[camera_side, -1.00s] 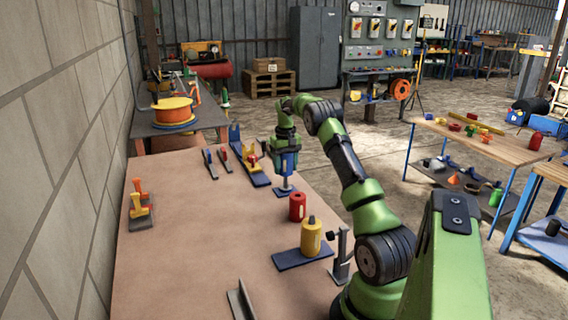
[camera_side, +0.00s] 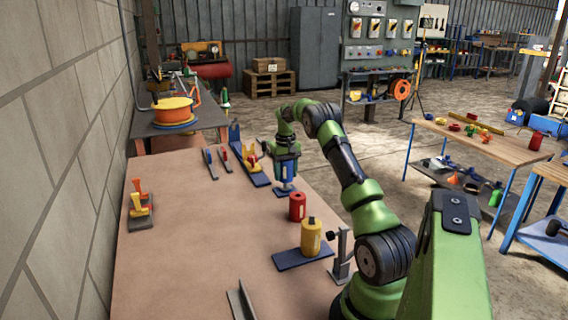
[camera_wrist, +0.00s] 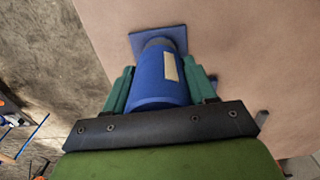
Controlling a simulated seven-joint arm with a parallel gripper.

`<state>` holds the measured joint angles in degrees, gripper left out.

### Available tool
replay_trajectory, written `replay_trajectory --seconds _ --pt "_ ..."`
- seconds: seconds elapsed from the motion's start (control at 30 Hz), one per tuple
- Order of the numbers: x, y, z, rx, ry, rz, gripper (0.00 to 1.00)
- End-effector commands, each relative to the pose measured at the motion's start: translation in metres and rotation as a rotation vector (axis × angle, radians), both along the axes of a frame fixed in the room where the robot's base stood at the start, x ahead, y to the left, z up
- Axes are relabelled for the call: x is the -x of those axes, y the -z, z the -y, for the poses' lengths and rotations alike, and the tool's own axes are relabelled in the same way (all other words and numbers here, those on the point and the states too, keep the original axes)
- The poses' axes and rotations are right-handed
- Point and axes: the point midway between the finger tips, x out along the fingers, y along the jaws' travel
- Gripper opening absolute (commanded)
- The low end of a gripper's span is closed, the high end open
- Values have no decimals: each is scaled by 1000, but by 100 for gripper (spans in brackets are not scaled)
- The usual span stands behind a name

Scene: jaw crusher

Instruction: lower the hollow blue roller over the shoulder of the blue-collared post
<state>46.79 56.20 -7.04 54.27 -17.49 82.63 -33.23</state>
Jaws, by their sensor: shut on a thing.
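My gripper (camera_side: 287,172) is shut on the hollow blue roller (camera_side: 289,170), which it holds upright. In the wrist view the roller (camera_wrist: 158,78), with a pale label strip, sits between the green fingers (camera_wrist: 160,92). Beyond its far end a short grey piece of the post (camera_wrist: 158,42) shows above a square blue base plate (camera_wrist: 178,37). The base plate also shows in the side view (camera_side: 284,193), just under the roller. The roller lines up with the post and appears to be around its upper part. The blue collar is hidden, so seating on the shoulder cannot be told.
A red cylinder (camera_side: 297,207) and a yellow cylinder (camera_side: 311,237) on a blue plate stand nearer the camera. A blue-and-yellow fixture (camera_side: 247,160) is just left of my gripper. The left middle of the brown table (camera_side: 200,235) is clear.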

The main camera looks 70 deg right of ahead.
Motion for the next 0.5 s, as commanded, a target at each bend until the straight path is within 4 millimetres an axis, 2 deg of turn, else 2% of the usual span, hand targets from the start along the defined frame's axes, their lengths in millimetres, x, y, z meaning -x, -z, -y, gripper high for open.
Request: replay_trajectory --seconds 0.5 --pt "0 13 0 0 1 0 13"
